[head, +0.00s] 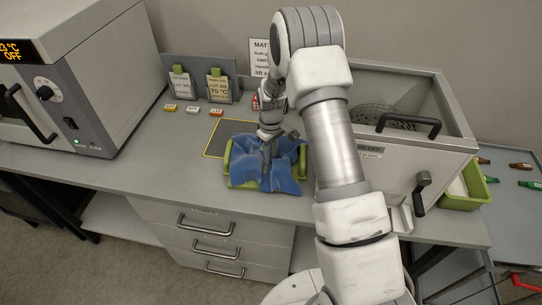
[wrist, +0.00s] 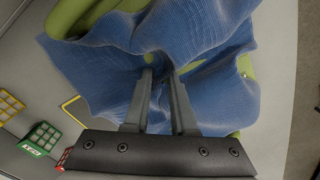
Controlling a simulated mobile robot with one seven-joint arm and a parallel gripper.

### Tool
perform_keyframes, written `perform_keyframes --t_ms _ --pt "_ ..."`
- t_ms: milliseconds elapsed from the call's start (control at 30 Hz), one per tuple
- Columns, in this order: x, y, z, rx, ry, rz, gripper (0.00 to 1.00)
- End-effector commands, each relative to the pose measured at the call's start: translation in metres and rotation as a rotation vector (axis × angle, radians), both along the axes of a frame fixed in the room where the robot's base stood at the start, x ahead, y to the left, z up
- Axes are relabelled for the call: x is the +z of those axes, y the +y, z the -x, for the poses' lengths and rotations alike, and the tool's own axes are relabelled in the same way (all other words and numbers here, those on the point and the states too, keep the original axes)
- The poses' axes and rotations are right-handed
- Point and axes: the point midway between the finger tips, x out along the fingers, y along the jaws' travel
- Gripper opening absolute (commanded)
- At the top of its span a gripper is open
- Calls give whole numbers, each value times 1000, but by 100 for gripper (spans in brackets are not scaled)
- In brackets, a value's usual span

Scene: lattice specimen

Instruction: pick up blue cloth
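The blue cloth (head: 283,176) lies crumpled over a green tray (head: 244,185) near the front edge of the counter, its folds hanging past the rim. In the wrist view the cloth (wrist: 95,75) fills most of the upper picture, with the green tray (wrist: 75,15) showing at its edges. My gripper (head: 268,152) points down into the middle of the cloth. In the wrist view my gripper (wrist: 161,75) shows two fingers apart with a narrow gap, their tips at a dark fold. Whether fabric is pinched there is not clear.
An oven (head: 80,75) stands at left. Two labelled cards (head: 218,90) and small coloured blocks (head: 193,110) sit behind the tray. A large grey open-topped machine (head: 400,155) and a green bin (head: 467,190) are at right. Counter left of the tray is clear.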

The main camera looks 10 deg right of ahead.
Motion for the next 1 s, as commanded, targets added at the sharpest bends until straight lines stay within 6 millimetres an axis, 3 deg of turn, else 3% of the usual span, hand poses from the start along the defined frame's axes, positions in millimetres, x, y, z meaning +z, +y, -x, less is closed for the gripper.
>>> perform_keyframes --t_ms 233,600,1000 --pt "0 0 0 0 0 0 0" --pt "2 0 0 0 0 0 0" --pt "78 -1 -1 0 -3 1 0"
